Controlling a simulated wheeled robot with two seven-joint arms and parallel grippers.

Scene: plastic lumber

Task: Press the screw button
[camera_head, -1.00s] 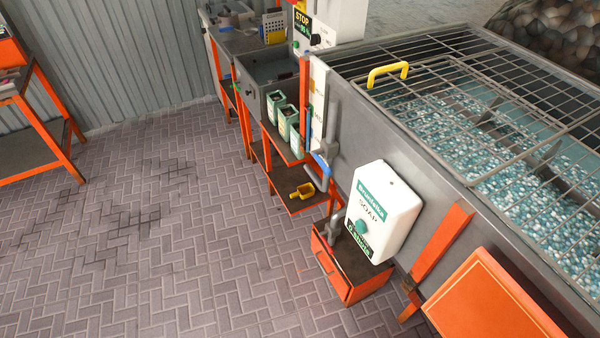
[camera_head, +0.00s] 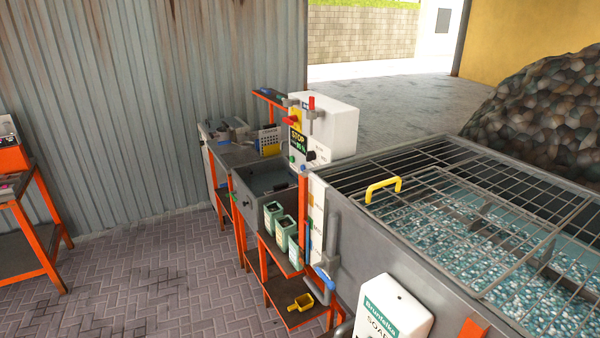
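A white control box (camera_head: 338,122) stands at the far end of the workbench, just beyond the large tank. Its near side carries a yellow and black STOP label (camera_head: 297,139), a black knob (camera_head: 311,156) and a red handle (camera_head: 290,121). A small green spot, perhaps a button (camera_head: 292,159), shows low on its left. The labels are too small to tell which control is the screw button. Neither of my grippers is in view.
The grey tank (camera_head: 400,255) with a wire grate and yellow handle (camera_head: 383,187) fills the right. A soap dispenser (camera_head: 392,315) hangs on its side. Green canisters (camera_head: 283,228) and a yellow scoop (camera_head: 301,302) sit on shelves. The paved floor (camera_head: 140,280) at left is clear.

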